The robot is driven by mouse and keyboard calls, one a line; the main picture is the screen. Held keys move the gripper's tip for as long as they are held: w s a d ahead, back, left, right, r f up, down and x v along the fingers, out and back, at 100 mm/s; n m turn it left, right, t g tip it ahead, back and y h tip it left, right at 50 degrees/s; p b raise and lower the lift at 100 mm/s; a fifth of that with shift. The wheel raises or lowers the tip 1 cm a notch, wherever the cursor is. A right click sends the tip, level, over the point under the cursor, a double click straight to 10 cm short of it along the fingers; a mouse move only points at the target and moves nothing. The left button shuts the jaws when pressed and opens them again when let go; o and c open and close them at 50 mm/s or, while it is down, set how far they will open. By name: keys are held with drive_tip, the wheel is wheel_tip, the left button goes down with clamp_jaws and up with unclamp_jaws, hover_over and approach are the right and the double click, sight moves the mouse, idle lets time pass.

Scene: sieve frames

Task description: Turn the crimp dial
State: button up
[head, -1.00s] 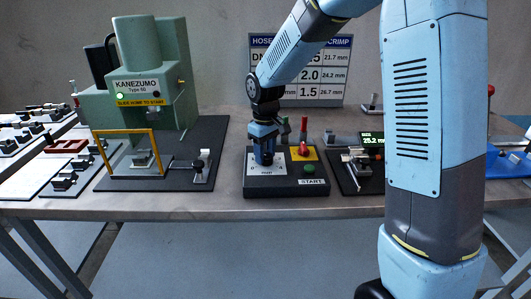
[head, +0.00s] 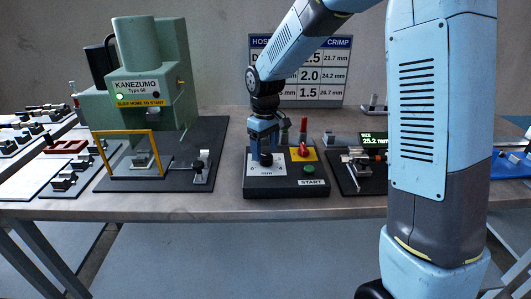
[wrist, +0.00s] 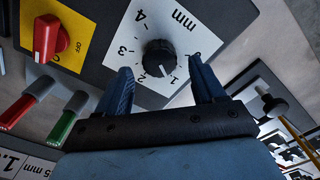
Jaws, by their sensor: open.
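In the head view the dial (head: 266,160) shows on the left of the dark control box (head: 285,187). My gripper (wrist: 159,78) is open, with one blue finger on each side of the dial's near edge and nothing held. In the head view my gripper (head: 264,146) points down just above the dial, apparently clear of it.
A red switch (wrist: 49,38) on a yellow plate is beside the dial plate, with red and green handles close by. A green START button (head: 309,169) is on the box. The green press (head: 150,75) stands left. A wall chart (head: 318,75) lists hose crimp sizes.

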sight(266, 155)
wheel_tip(266, 155, up, 12)
idle(0.4)
drive_tip(key=shift+d, duration=0.1)
drive_tip(key=s+d+r+m+t, duration=0.2)
drive_tip(key=s+d+r, duration=0.1)
drive_tip(key=s+d, duration=0.35)
drive_tip(key=s+d+r+m+t, duration=0.1)
drive_tip(key=s+d+r+m, duration=0.1)
drive_tip(key=s+d+r, duration=0.4)
drive_tip(key=s+d+f+m+t, duration=0.1)
drive_tip(key=s+d+f+m, duration=0.1)
drive_tip(key=s, duration=0.4)
drive_tip(key=s+d+f+m+t, duration=0.1)
drive_tip(key=s+d+f+m, duration=0.1)
drive_tip(key=s+d, duration=0.2)
drive_tip(key=s, duration=0.3)
drive_tip(key=shift+s+d+m+t, duration=0.25)
drive_tip(key=shift+m+t, duration=0.05)
